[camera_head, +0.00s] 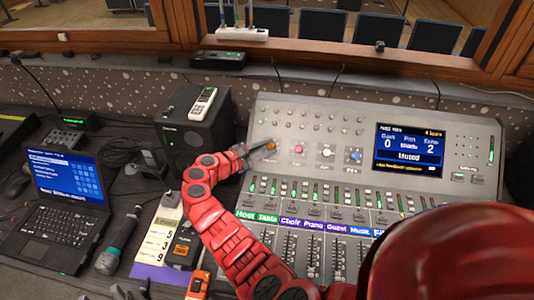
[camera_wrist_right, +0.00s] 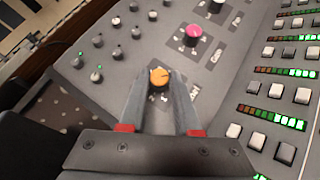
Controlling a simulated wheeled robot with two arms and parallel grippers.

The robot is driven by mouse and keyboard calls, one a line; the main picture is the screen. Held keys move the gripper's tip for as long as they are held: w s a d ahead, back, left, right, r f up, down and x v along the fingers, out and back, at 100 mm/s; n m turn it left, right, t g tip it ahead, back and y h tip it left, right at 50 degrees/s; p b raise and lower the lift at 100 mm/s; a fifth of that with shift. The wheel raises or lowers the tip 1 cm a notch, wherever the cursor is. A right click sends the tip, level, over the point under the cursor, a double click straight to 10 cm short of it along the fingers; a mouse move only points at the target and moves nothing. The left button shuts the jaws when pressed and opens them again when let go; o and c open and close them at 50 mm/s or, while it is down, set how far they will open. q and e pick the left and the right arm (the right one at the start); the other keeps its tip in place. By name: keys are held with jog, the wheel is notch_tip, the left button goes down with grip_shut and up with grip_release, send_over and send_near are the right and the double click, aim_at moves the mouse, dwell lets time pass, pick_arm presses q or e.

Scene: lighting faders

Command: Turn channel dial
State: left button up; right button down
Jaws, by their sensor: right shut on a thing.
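The mixing console (camera_head: 370,113) has a row of coloured dials. The orange dial (camera_head: 271,146) is at the row's left end, and it also shows in the wrist view (camera_wrist_right: 159,75). My right gripper (camera_head: 262,150) is shut on the orange dial, one finger on each side, as the wrist view shows (camera_wrist_right: 158,90). A pink dial (camera_head: 298,149), a white dial (camera_head: 326,152) and a blue dial (camera_head: 355,155) stand to its right. The console's screen (camera_head: 410,150) shows 0, a middle value and 2. My left gripper is not in view.
A black speaker (camera_head: 185,135) with a phone-like handset (camera_head: 203,103) on it stands left of the console. A laptop (camera_head: 65,190) and a microphone (camera_head: 118,240) lie further left. Below the dials are labelled channel strips (camera_head: 312,223) with faders. A wooden window frame is behind.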

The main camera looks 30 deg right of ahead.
jog(key=shift+w+f+m+g+b, duration=0.1)
jog(key=shift+m+g+b, duration=0.35)
jog(key=shift+m, duration=0.25)
jog(key=c, duration=0.6)
grip_release()
jog(key=b+v, duration=0.1)
jog(key=v, duration=0.5)
jog(key=b+v, duration=0.1)
jog(key=v, duration=0.4)
jog(key=b+v, duration=0.1)
jog(key=v, duration=0.5)
jog(key=shift+a+r, duration=0.2)
jog(key=shift+r, duration=0.15)
